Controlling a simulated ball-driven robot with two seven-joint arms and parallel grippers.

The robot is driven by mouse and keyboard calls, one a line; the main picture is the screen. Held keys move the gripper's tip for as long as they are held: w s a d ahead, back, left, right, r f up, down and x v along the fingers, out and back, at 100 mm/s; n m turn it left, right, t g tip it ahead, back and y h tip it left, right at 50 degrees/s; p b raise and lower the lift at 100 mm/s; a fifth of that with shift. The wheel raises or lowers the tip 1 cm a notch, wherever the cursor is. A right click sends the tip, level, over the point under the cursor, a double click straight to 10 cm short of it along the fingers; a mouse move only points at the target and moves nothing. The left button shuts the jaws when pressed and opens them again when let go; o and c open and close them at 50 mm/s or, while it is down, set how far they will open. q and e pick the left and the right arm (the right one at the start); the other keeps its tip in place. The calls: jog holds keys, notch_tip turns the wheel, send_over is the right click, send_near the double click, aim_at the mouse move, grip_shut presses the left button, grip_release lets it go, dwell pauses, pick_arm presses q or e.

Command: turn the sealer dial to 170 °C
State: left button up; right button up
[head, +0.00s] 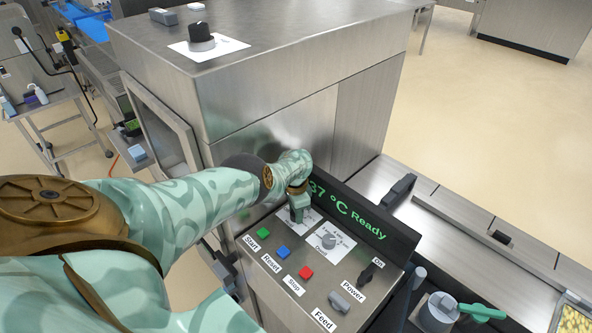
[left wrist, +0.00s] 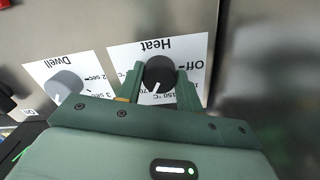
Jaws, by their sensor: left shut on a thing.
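The Heat dial (left wrist: 159,74) is a dark round knob on a white card with Off, 150 °C and other marks. Its white pointer line points down and slightly left in the left wrist view, close to the 150 °C print. My left gripper (left wrist: 160,88) is shut on the dial, one finger on each side. In the head view my left gripper (head: 298,212) reaches down to the panel and hides the dial. The green display (head: 347,212) shows "37 °C Ready"; its left end is covered by my wrist. My right gripper is not in view.
The Dwell knob (head: 329,240) sits close beside the gripper. Green (head: 263,233), blue (head: 283,252) and red (head: 306,272) buttons, a grey Feed switch (head: 347,293) and a black Power switch (head: 367,273) lie nearer. The steel sealer housing (head: 265,85) rises behind.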

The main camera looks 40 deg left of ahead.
pick_arm(q)
jog(key=shift+w+m, duration=0.1)
jog(key=shift+m, duration=1.1)
jog(key=o, duration=1)
